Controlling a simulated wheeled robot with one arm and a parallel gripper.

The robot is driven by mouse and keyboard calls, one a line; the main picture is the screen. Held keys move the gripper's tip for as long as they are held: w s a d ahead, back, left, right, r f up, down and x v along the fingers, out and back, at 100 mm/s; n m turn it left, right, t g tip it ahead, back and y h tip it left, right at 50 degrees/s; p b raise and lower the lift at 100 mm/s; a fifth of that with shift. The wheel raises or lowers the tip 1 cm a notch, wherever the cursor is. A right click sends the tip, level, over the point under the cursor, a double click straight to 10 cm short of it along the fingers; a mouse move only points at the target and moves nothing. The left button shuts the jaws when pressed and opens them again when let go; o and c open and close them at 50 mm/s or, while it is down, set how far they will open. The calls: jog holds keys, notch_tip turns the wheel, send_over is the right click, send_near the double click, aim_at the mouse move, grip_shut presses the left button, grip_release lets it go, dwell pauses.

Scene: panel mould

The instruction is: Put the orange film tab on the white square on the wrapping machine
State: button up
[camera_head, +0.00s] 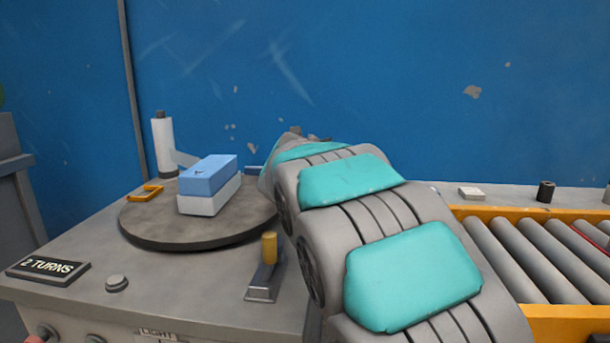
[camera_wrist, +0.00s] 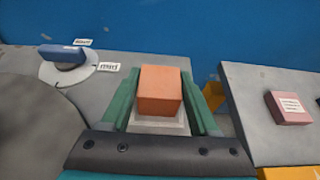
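In the wrist view an orange block (camera_wrist: 160,88), which looks like the film tab, stands between the two green fingers of my gripper (camera_wrist: 160,98). A pale square base (camera_wrist: 160,125) shows directly below the block; whether the block rests on it or is just above it is not clear. The fingers flank the block closely on both sides, and I cannot tell whether they press on it. In the head view my arm hides the gripper, the block and the pale square. The wrapping machine (camera_head: 200,285) fills the left, with its round turntable (camera_head: 160,232).
Behind stands a white roll (camera_head: 163,148). A blue knob (camera_wrist: 62,53) and a pink block (camera_wrist: 287,107) flank the gripper. A roller conveyor (camera_head: 540,260) lies right.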

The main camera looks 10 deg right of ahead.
jog(key=o, duration=0.4)
jog(key=shift+c, duration=0.2)
jog(key=shift+s+r, duration=0.15)
jog(key=shift+r, duration=0.1)
jog(key=v, duration=1.1)
jog(key=shift+s+a+r+p, duration=0.15)
jog(key=shift+s+p, duration=0.2)
jog(key=shift+p, duration=0.05)
